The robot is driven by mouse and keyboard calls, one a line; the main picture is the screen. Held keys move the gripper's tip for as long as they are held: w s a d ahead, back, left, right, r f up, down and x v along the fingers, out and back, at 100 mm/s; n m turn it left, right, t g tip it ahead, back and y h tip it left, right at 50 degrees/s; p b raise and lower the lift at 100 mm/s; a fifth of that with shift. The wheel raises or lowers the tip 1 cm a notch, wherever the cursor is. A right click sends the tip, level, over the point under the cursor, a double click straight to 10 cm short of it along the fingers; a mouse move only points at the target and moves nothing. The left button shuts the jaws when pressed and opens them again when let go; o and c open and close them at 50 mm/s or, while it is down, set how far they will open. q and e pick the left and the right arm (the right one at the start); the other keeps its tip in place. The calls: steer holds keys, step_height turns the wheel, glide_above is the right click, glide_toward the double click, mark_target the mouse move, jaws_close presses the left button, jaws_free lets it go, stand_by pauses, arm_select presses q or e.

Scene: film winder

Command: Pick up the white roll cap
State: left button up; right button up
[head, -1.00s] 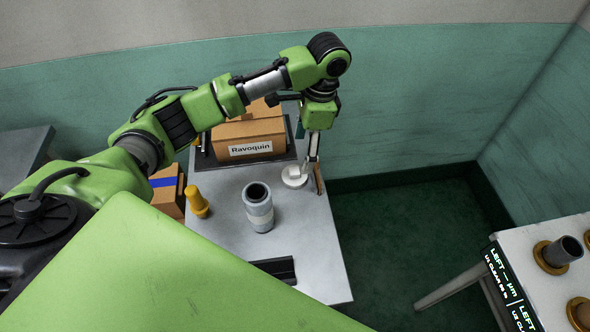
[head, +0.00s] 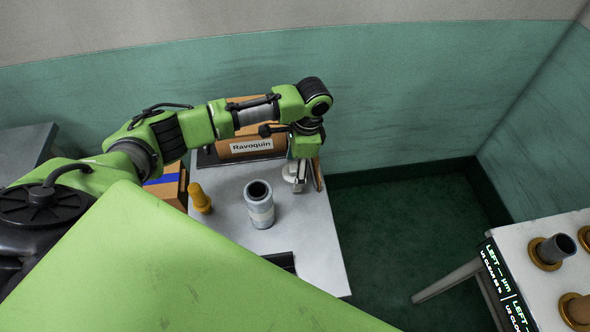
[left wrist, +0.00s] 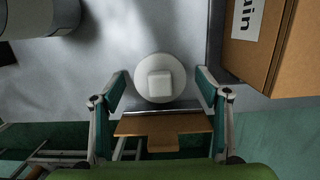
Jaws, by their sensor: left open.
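The white roll cap (left wrist: 160,84) is a round disc with a square knob on top. In the left wrist view it lies on the grey table near its edge, just beyond and between my open fingertips. My left gripper (left wrist: 163,88) is open and empty, with one finger to each side of the cap; I cannot tell if they touch it. In the head view my left gripper (head: 299,184) points down over the cap (head: 291,172), hiding much of it. My right gripper is not in view.
A cardboard box labelled Ravoquin (head: 251,147) stands close by the cap. A grey roll (head: 259,206) and a yellow peg (head: 200,199) stand on the table (head: 318,256). A brown plate (left wrist: 135,126) sits at the table edge. Another table (head: 540,290) is at the right.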

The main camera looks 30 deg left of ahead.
mark_target(295, 167)
arm_select(q)
steer(key=c, duration=1)
steer(key=shift+r, duration=0.15)
steer(key=shift+w+r, duration=0.1)
steer(key=shift+r, duration=0.25)
step_height(295, 167, up, 9)
steer(key=shift+r+b, duration=0.1)
steer(key=shift+b, duration=0.7)
